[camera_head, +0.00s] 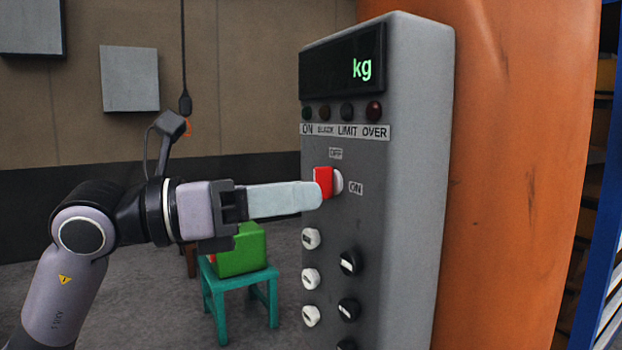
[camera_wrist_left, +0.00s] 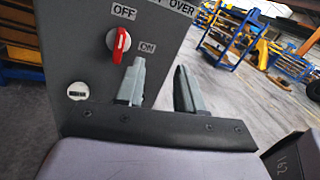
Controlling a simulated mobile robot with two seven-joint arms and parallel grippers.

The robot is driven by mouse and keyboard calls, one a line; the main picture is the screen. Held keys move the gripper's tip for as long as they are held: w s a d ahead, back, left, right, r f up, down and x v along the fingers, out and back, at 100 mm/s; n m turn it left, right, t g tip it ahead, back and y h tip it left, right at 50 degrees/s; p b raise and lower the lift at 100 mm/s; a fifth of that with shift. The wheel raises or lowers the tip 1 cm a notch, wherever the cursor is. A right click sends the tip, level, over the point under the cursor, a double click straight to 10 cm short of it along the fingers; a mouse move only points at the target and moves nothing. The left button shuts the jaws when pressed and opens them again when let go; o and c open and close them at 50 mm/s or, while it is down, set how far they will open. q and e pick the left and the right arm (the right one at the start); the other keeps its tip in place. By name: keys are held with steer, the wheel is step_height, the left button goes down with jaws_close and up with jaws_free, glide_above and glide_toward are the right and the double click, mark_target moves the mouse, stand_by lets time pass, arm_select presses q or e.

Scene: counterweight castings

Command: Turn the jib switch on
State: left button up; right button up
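The jib switch is a red handle (camera_head: 323,183) on a white round base, set in the grey control panel (camera_head: 400,210). The handle stands upright, toward the OFF label above it; the ON label is to its right. The red handle (camera_wrist_left: 119,45) also shows in the left wrist view. My left gripper (camera_head: 318,195) points at the panel with its fingertips by the switch in the head view. In the wrist view its two fingers (camera_wrist_left: 158,82) are apart with nothing between them, and the handle lies left of both. Whether a finger touches it, I cannot tell. My right gripper is not in view.
Several white and black knobs (camera_head: 311,280) sit below the switch. A display (camera_head: 343,60) and small lamps are above it. The panel stands against an orange column (camera_head: 530,180). A green block (camera_head: 243,252) rests on a teal stool (camera_head: 238,286) behind my arm.

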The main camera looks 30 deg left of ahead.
mark_target(315, 169)
arm_select(q)
steer(key=a+r+t+y, duration=0.2)
steer(key=a+y, duration=0.2)
steer(key=shift+n, duration=0.5)
steer(key=p+x, duration=0.1)
steer(key=x, duration=0.2)
steer(key=p+x, duration=0.1)
steer(key=x, duration=0.2)
steer(key=shift+w+a+r, duration=0.1)
steer(key=shift+a+r, duration=0.1)
steer(key=shift+a, duration=0.05)
steer(key=shift+w+d, duration=0.2)
steer(key=shift+w, duration=0.1)
steer(key=shift+w+d+f, duration=0.15)
steer(key=shift+w+d, duration=0.05)
steer(key=shift+w, duration=0.1)
jaws_close()
